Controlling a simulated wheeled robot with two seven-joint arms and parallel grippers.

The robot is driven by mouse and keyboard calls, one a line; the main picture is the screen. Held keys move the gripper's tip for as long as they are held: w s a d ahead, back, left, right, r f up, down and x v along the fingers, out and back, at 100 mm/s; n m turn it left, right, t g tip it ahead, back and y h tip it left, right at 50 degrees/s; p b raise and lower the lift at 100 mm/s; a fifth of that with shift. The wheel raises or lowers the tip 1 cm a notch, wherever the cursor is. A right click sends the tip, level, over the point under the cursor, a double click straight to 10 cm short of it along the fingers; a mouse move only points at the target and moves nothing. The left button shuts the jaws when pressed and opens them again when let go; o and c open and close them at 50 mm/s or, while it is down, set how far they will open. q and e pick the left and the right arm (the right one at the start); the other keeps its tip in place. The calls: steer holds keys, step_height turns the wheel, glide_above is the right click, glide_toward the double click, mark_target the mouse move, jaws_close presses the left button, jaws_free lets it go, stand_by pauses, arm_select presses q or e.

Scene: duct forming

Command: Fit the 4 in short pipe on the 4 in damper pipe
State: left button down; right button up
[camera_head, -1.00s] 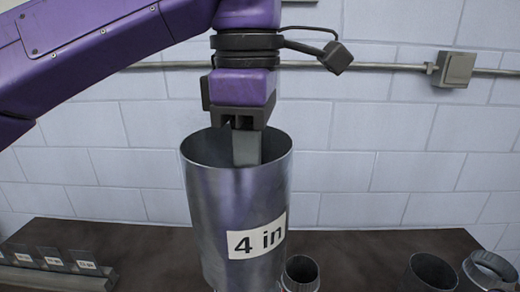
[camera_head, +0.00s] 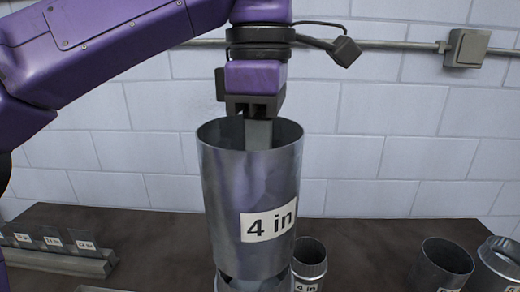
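The short pipe is a shiny metal cylinder labelled "4 in" (camera_head: 229,205), upright in the middle of the view. My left gripper (camera_head: 258,133) comes down from above with a grey finger inside the pipe at the far rim. It appears shut on that rim; the outer finger is hidden behind the pipe wall. Directly below the short pipe, part of another metal pipe (camera_head: 272,285) shows at the bottom edge, probably the damper pipe. Dark gaps show between the two at the left. Whether they touch is unclear. My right gripper is out of view.
A smaller labelled pipe (camera_head: 310,262) stands close to the right of the short pipe. Two more pipes stand at the right, a dark one (camera_head: 441,268) and a lighter one (camera_head: 498,265). A rack with several labelled plates (camera_head: 55,243) lies left. A wall is behind the brown table (camera_head: 150,238).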

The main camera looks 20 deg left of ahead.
arm_select(q)
steer(key=f+b, duration=0.3)
steer(key=f, duration=0.2)
steer(key=shift+s+b, duration=0.2)
steer(key=shift+b, duration=0.2)
steer(key=shift+f+b, duration=0.4)
steer(key=shift+f, duration=0.25)
stand_by(0.4)
steer(key=c, duration=1.2)
jaws_free()
step_height(320, 180, up, 11)
steer(key=p, duration=0.6)
steer(key=shift+f, duration=0.2)
